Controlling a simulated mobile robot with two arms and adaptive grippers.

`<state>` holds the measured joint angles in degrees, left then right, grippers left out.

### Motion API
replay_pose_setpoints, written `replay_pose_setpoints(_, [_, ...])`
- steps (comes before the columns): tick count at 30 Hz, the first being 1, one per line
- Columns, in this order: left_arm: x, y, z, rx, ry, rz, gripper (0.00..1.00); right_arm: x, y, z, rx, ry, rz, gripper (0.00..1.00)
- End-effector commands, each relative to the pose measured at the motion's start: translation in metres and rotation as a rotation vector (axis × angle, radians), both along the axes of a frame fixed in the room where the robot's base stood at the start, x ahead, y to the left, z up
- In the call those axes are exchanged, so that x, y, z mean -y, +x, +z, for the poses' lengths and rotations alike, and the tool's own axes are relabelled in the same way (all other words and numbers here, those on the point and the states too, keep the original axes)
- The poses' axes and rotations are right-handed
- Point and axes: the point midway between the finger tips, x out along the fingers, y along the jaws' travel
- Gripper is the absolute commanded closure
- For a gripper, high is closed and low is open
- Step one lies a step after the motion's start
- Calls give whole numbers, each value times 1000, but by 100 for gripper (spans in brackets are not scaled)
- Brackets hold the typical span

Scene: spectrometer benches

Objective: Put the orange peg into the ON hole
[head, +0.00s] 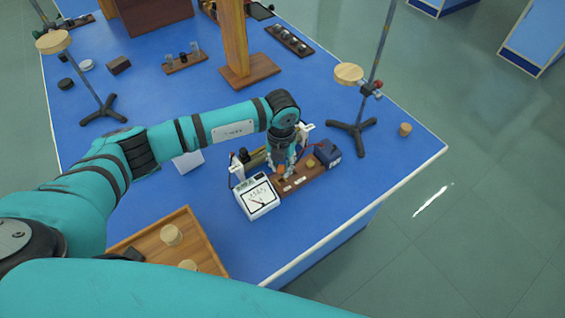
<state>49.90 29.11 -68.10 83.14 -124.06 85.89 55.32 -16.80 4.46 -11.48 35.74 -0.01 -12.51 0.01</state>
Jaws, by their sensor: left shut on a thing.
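My left gripper (283,165) points down over a brown wooden board (318,174) near the front right of the blue bench. It is shut on the orange peg (281,169), of which only a small orange patch shows between the fingers. The peg is at the board's left part; I cannot tell whether its tip is in a hole or above one. The board bears small pale labels, too small to read, so the ON hole cannot be told apart. A small tan knob (311,163) stands on the board. My right gripper is out of view.
A stand (352,126) rises behind. A wooden tray (208,243) with cork pieces lies at front left.

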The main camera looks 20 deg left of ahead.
Motion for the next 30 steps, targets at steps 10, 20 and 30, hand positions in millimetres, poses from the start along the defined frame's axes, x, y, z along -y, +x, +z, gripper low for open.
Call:
replay_pose_setpoints(10, [1, 0, -23, -1, 0, -1, 100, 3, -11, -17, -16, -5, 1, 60])
replay_pose_setpoints(20, [1, 0, -43, 0, -1, -1, 100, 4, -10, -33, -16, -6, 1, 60])
replay_pose_setpoints(30, [1, 0, -49, 0, -1, -1, 100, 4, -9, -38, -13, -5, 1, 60])
